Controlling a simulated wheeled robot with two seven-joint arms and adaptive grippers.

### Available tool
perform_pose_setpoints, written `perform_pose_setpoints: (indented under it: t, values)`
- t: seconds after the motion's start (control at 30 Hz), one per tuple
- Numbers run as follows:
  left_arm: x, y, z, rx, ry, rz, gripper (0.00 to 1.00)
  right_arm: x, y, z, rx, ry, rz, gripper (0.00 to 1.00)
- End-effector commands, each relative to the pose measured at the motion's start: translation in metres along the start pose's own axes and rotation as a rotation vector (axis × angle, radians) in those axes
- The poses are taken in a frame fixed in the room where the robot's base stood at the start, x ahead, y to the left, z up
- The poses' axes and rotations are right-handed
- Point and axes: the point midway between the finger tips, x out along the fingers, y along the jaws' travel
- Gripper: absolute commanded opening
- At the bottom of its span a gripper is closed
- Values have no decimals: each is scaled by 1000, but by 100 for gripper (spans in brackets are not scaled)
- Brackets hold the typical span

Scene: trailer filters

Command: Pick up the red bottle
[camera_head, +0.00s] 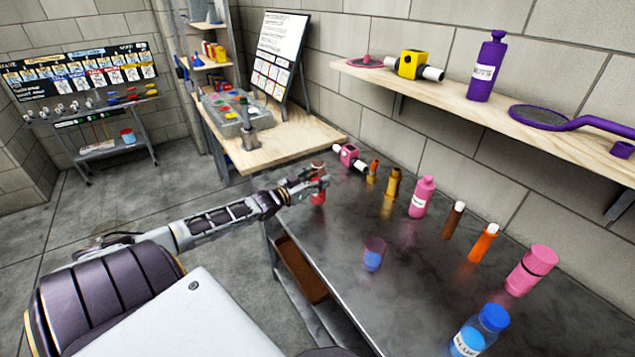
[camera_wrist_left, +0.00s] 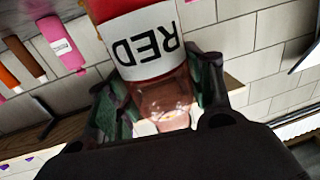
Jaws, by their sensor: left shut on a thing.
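The red bottle (camera_head: 318,197) is at the far left end of the dark metal table (camera_head: 340,270). My left gripper (camera_head: 308,180) reaches in from the left and is shut on the bottle, covering part of it. In the left wrist view the red bottle (camera_wrist_left: 150,45) fills the space between the two fingers of the left gripper (camera_wrist_left: 155,100). Its white label reads RED and appears upside down. I cannot tell whether its base touches the table. My right gripper is not in view.
Several bottles, such as the pink one (camera_head: 422,196), line the table along the wall. A cup (camera_head: 374,254) with blue inside stands nearer. A wooden shelf (camera_head: 480,112) hangs above.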

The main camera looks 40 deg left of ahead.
Motion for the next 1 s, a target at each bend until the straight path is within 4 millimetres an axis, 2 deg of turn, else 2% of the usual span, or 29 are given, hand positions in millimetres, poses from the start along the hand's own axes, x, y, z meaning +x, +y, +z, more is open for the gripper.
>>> perform_pose_setpoints:
  t: [0.6,1.0]
  values:
    - [0,0,-47,0,1,0,19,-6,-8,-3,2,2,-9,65]
    - [0,0,-65,0,1,0,19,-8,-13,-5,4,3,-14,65]
